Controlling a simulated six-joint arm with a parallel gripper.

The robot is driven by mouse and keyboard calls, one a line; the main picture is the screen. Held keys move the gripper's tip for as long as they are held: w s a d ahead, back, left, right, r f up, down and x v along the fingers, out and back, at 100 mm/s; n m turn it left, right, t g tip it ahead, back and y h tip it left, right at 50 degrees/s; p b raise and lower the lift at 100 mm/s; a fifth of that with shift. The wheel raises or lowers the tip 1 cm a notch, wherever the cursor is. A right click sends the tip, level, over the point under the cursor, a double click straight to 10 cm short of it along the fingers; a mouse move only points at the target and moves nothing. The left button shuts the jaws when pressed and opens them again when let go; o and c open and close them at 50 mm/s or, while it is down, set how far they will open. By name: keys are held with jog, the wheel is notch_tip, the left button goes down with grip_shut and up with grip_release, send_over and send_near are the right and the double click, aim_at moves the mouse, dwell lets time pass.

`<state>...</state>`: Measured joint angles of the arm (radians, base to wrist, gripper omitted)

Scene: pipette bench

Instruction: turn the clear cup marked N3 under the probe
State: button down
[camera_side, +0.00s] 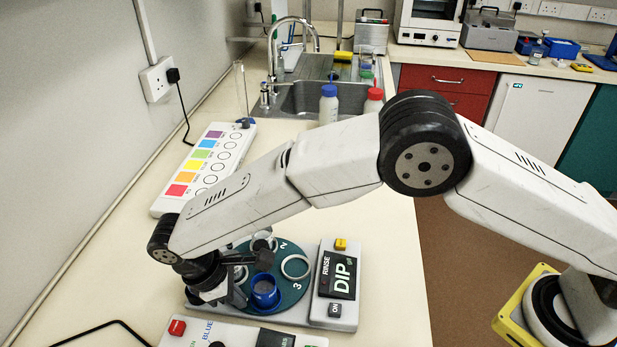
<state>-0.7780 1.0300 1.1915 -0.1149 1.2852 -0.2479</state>
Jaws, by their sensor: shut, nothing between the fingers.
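A dark green turntable (291,291) with white numbers 2 and 3 sits on a grey base. A blue cup (265,292) stands on it near the front. A clear cup (262,241) shows at its back, and a pale ring (296,266) lies at its right, between the 2 and the 3. No N3 marking can be read on any cup. A dark block (264,259) above the turntable's middle may be the probe. My gripper (232,297) is shut and empty at the turntable's left edge, left of the blue cup. My arm hides the turntable's left part.
A grey control box (341,310) marked RINSE and DIP stands right of the turntable. A panel (190,336) with a red button and BLUE lettering lies in front. A colour chart (205,165), bottles (328,104) and a sink are behind.

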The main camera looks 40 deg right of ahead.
aim_at(295, 294)
jog(key=shift+s+d+n, duration=0.15)
jog(key=shift+s+n, duration=0.25)
jog(key=shift+n, duration=0.2)
dwell(0.3)
jog(key=shift+s+d+n+t+h, duration=0.15)
jog(key=shift+s+d+n+t, duration=0.25)
jog(key=shift+n, duration=0.3)
jog(key=shift+s+d+n+t+h, duration=0.15)
jog(key=shift+s+d+n+t, duration=0.25)
jog(key=shift+n, duration=0.3)
jog(key=shift+s+d+n+t, duration=0.25)
jog(key=shift+s+d+n, duration=0.1)
jog(key=shift+n, duration=0.4)
jog(key=shift+s+d+n+t, duration=0.25)
jog(key=shift+s+d+n, duration=0.1)
jog(key=shift+n, duration=0.4)
jog(key=shift+s+d+n+t, duration=0.3)
jog(key=shift+d+n, duration=0.35)
jog(key=shift+n, duration=0.3)
jog(key=shift+s+d+n+t, duration=0.15)
jog(key=shift+d+n+t, duration=0.15)
jog(key=shift+d+n, duration=0.5)
jog(key=shift+d+n+t+y, duration=0.3)
jog(key=shift+d+n, duration=0.25)
jog(key=shift+n, duration=0.4)
jog(key=shift+d+n+t+y, duration=0.3)
jog(key=shift+d+n, duration=0.2)
jog(key=shift+n, duration=0.4)
jog(key=shift+d, duration=0.15)
